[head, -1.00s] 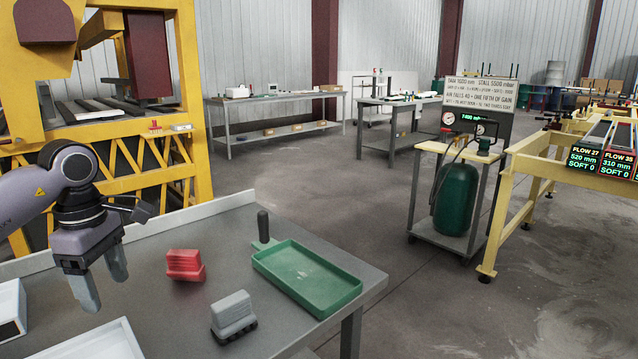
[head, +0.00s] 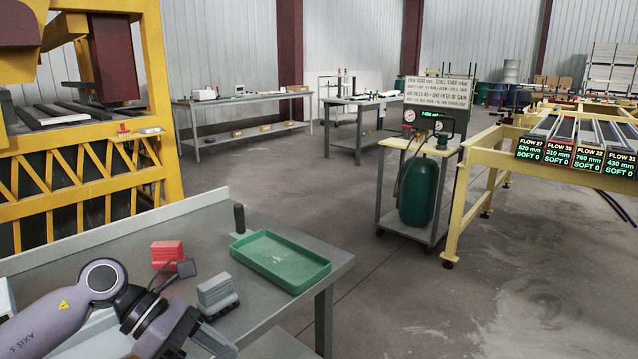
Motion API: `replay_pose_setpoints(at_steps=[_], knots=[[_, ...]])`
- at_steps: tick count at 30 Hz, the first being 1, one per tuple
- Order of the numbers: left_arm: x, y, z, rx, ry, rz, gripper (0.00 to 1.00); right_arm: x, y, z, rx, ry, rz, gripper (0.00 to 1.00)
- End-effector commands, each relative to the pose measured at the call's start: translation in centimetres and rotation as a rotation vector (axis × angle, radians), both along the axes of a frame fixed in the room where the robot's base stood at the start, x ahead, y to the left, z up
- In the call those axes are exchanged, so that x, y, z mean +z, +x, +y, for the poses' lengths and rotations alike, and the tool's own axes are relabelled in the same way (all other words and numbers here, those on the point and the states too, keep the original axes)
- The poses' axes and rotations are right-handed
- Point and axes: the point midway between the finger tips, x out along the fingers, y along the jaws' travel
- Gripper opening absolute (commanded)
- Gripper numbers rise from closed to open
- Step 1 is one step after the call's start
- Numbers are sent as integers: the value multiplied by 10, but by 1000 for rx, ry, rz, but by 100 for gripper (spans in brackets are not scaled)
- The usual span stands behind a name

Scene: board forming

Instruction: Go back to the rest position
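My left arm comes in from the lower left, low over the near part of the grey workbench (head: 120,225). Its gripper (head: 200,345) points down and right at the bottom edge of the picture. The gripper is partly cut off, so I cannot tell whether it is open or shut, and no held object shows. My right gripper is out of view. A red block (head: 167,253) and a grey block on a dark base (head: 216,294) stand on the bench just beyond my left arm. A green tray (head: 281,261) with a dark handle lies farther right, looking empty.
A yellow machine frame (head: 170,130) stands at the left. A cart with a green gas cylinder (head: 418,190) and gauges stands right of centre. A yellow rack (head: 480,165) with flow displays is at the right. The floor (head: 400,310) right of the bench is clear.

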Motion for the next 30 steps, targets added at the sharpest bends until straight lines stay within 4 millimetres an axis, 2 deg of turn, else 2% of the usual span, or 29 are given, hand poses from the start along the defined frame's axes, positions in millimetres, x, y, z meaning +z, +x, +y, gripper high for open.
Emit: replay_pose_setpoints(at_steps=[1, 3, 6, 9, 12, 16, 20, 23, 26, 30], knots=[[-1, -8, -22, 34, -109, 61, 67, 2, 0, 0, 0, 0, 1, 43], [3, -15, -47, 100, -259, 153, 67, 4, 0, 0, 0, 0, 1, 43], [12, -21, -74, 211, -468, 306, 67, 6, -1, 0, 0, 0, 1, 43], [20, -22, -89, 342, -665, 480, 67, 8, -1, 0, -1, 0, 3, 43], [24, -19, -92, 487, -851, 673, 67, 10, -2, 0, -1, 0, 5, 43], [17, -11, -83, 700, -1071, 944, 67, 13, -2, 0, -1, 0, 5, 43], [-8, -6, -61, 936, -1268, 1232, 67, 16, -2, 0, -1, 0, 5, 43], [-40, -9, -40, 1134, -1402, 1460, 67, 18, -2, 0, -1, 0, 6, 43], [-80, -22, -17, 1344, -1523, 1689, 67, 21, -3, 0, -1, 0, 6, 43], [-141, -60, 11, 1654, -1660, 1999, 67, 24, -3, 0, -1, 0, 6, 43]])
